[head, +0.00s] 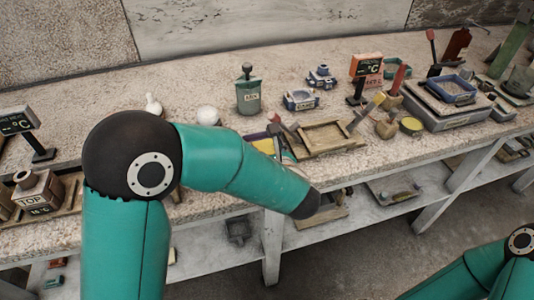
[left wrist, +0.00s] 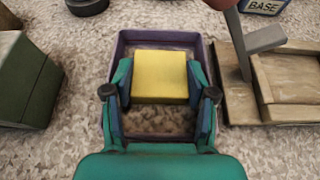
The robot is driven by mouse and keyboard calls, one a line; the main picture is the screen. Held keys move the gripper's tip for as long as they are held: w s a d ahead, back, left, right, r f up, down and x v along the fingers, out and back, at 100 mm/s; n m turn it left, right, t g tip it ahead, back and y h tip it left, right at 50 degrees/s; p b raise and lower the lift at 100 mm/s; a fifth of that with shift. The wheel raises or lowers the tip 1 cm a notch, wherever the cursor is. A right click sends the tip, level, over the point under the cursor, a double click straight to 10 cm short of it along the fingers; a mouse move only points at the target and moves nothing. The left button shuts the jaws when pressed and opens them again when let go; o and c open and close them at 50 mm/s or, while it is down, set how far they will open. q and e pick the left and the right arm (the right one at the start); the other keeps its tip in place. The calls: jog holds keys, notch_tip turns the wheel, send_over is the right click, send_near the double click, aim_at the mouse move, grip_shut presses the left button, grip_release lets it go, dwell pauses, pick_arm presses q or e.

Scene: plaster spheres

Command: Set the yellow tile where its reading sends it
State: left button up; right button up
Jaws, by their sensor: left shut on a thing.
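The yellow tile (left wrist: 160,76) is between the two fingers of my left gripper (left wrist: 160,92), which is shut on it. A purple-rimmed tray (left wrist: 122,47) with a speckled floor lies below the tile in the left wrist view. I cannot tell whether the tile touches the tray. In the head view the tile (head: 265,147) shows partly behind my left arm. A dark display (head: 18,122) at left and an orange-framed display (head: 366,66) at right both show "°C"; their figures are too small to read. My right gripper is out of view.
A wooden tray (head: 345,149) stands right of the purple tray. A green labelled container (head: 248,93), a white ball (head: 207,115) and a blue block marked BASE (head: 301,99) stand behind. The table's front edge is close.

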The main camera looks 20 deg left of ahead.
pick_arm(q)
jog(key=shift+f, duration=0.15)
jog(key=o, duration=1)
jog(key=shift+s+d+r, duration=0.1)
jog(key=shift+d+r, duration=0.05)
jog(key=shift+r, duration=0.1)
jog(key=v, duration=1.1)
jog(key=shift+s+d, duration=0.2)
jog(key=shift+s, duration=0.1)
